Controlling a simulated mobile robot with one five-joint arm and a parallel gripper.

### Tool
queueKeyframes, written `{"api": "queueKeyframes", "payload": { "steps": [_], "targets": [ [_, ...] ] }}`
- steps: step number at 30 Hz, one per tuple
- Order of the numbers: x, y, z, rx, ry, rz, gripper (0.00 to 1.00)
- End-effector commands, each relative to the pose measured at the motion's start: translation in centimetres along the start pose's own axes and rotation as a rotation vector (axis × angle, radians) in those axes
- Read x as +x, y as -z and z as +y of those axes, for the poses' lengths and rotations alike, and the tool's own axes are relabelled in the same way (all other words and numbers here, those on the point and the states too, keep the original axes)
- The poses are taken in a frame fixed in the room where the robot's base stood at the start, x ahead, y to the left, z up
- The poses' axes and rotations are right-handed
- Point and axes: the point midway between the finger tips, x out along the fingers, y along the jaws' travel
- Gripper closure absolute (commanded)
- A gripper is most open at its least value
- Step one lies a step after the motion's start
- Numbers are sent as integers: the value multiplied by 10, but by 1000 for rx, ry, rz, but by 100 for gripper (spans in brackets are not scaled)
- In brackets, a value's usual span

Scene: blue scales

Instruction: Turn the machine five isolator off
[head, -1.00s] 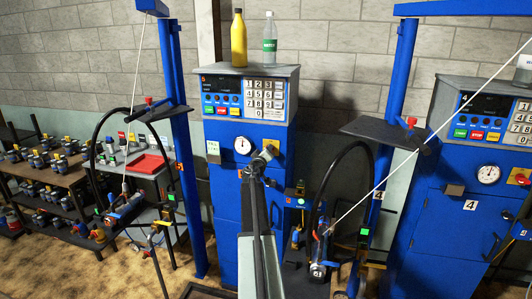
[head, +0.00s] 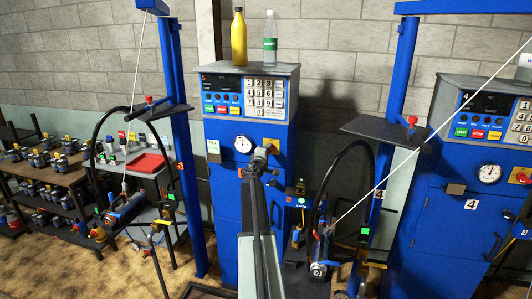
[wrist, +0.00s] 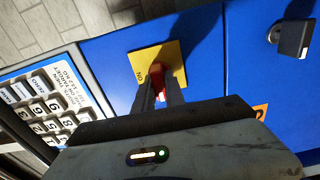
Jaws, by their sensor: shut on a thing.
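The machine five isolator is a red handle (wrist: 161,92) on a yellow plate (wrist: 172,56) on the blue cabinet. In the wrist view the word ON shows on the plate's left part, and any other marking is hidden. My gripper (wrist: 166,88) is shut on the red handle, with dark fingers either side of it. My fingers hide much of the handle, so I cannot tell its exact angle. In the head view my gripper (head: 261,158) is in front of machine five (head: 226,201), covering most of the yellow plate (head: 272,144).
Machine five's keypad (head: 265,97) and round gauge (head: 243,145) are close by. A padlock-like dark block (wrist: 291,38) sticks out at right in the wrist view. A yellow bottle (head: 239,40) and a clear bottle (head: 270,50) stand on top. Machine four (head: 455,225) is at right.

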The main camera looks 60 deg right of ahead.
Motion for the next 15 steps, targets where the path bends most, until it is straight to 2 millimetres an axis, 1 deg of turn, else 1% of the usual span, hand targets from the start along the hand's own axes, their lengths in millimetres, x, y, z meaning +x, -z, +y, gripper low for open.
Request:
{"api": "queueKeyframes", "payload": {
  "steps": [1,15],
  "targets": [
    [2,-6,0,-13,0,-12,100],
    [1,-6,0,-44,0,-12,100]
  ]
}}
